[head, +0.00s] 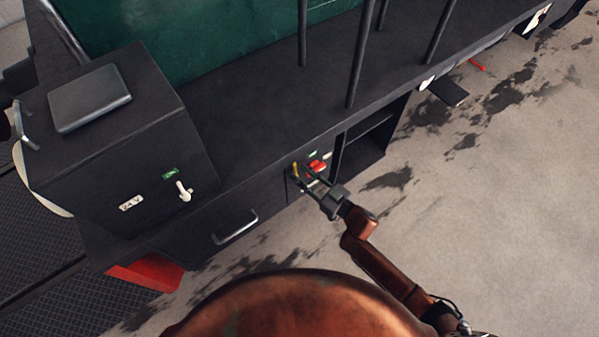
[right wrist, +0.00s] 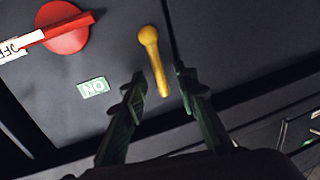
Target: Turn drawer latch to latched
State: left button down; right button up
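The yellow drawer latch (head: 295,170) is a small lever on the dark side panel, to the right of the drawer (head: 215,233). In the right wrist view the latch (right wrist: 150,45) has a round knob end at the top and a thin bar running down, slightly slanted, beside a panel seam. My right gripper (head: 304,178) is open in front of the panel. In the right wrist view its fingers (right wrist: 160,80) stand on either side of the latch's lower bar, with gaps visible. I cannot tell how deep they reach.
A red rotary switch (right wrist: 68,28) with OFF and ON labels sits close to the latch. The drawer has a silver handle (head: 235,227). A white lever (head: 184,191) is on the dark box at left. An open compartment (head: 368,142) lies right; stained floor (head: 500,200) is clear.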

jog(key=shift+w+a, duration=0.4)
grip_shut()
dwell(0.5)
